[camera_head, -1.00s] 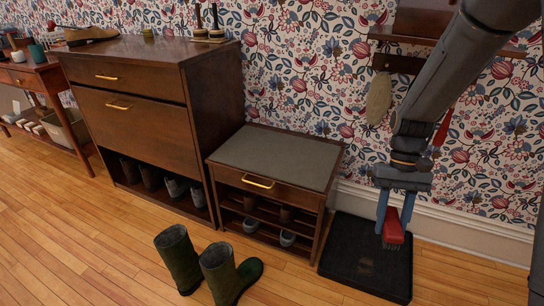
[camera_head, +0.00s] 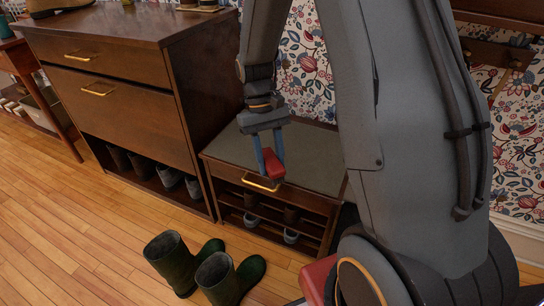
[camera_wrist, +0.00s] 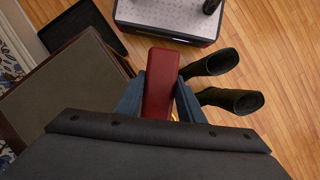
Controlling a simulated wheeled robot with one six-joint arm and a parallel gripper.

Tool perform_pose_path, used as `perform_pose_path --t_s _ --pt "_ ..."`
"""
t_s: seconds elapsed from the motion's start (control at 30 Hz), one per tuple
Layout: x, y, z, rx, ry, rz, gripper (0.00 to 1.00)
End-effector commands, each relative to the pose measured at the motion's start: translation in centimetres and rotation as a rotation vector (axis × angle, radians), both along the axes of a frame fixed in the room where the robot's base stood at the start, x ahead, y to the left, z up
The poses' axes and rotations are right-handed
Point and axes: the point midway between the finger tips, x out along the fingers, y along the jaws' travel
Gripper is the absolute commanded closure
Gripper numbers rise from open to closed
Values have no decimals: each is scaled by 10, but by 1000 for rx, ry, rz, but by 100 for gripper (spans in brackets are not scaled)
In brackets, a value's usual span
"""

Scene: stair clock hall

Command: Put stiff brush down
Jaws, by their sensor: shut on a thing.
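The stiff brush (camera_head: 272,165) shows as a red block between the blue fingers of my gripper (camera_head: 269,163). My gripper is shut on it and points down. In the head view the brush appears in front of the grey-topped bench (camera_head: 313,152), near its front edge and above the gold drawer handle. In the wrist view the red back of the brush (camera_wrist: 160,82) fills the space between the fingers (camera_wrist: 157,105), beside the edge of the bench top (camera_wrist: 62,95). The brush looks clear of the bench; its bristles are hidden.
Green boots (camera_head: 172,262) stand on the wooden floor in front of the bench. A tall dark cabinet (camera_head: 130,100) stands left of the bench. A black tray (camera_wrist: 82,32) lies on the floor past the bench. The grey bench top looks bare.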

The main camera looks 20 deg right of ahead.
Motion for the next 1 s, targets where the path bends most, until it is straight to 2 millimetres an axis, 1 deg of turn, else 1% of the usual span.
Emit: perform_pose_path --t_s 0.07,0.17,0.27,0.3,0.37,0.4,0.47,0.5,0.6,0.7,0.8,0.87,0.93,1.0 --pt "2 -12 0 -1 1 91 83" --pt "8 -31 -1 -1 2 290 83" --pt "18 -52 1 -2 2 552 83" --pt "23 -61 2 -2 1 663 83" --pt "31 -72 3 -2 2 831 83" --pt "36 -79 5 -2 2 945 83" --pt "44 -89 7 -3 2 1116 83" --pt "49 -94 8 -2 2 1228 83" --pt "61 -105 12 -2 1 1487 83" --pt "70 -110 14 -1 1 1689 83" --pt "76 -112 16 -1 2 1822 83" --pt "78 -113 15 -1 1 1871 83" --pt "79 -113 11 0 3 1906 83" --pt "80 -113 1 1 4 1921 83"
